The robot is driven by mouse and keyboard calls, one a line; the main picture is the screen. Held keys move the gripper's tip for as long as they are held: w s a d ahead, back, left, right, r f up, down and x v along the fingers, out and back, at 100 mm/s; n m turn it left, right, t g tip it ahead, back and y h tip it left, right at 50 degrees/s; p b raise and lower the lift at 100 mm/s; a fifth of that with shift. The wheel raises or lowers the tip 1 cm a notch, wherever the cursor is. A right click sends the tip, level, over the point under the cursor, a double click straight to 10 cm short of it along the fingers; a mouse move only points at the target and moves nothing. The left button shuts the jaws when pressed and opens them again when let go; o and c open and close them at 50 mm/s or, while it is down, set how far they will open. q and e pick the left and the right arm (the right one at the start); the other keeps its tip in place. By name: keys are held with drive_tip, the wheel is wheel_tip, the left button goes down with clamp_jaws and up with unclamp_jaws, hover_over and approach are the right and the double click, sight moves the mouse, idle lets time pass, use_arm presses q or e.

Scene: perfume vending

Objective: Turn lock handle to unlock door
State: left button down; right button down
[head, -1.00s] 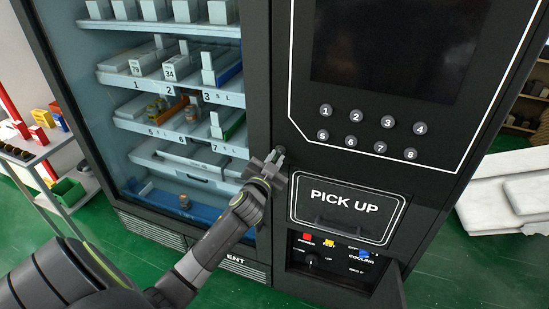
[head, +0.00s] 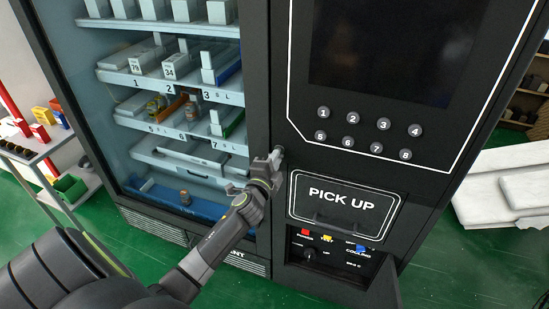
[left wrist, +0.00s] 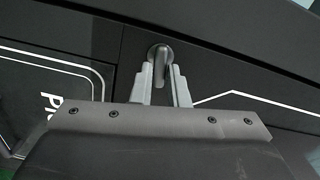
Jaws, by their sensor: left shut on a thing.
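The lock handle (left wrist: 163,58) is a small grey metal lever on the dark front of the vending machine. In the left wrist view it points down toward the palm, between the two grey fingers. My left gripper (left wrist: 162,82) is shut on the lock handle, with one finger at each side. In the head view my left gripper (head: 268,165) is at the dark frame beside the glass door (head: 185,160), and the handle tip (head: 279,150) shows just past it. The glass door looks closed. My right gripper does not show.
The pick-up flap (head: 345,203) and an open lower control panel (head: 330,250) are right of my left gripper. Number buttons (head: 352,118) sit above. A shelf cart (head: 45,155) stands at left, and a white block (head: 505,190) at right.

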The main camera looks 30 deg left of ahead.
use_arm(q)
drive_tip(key=shift+f+m, duration=0.1)
drive_tip(key=shift+m, duration=1)
drive_tip(key=shift+p, duration=0.3)
drive_tip(key=c, duration=1.4)
unclamp_jaws()
drive_tip(key=shift+c, duration=0.2)
drive_tip(key=b+v, duration=0.2)
drive_tip(key=v, duration=1.5)
drive_tip(key=shift+s+d, duration=0.15)
drive_tip(key=shift+d, duration=0.05)
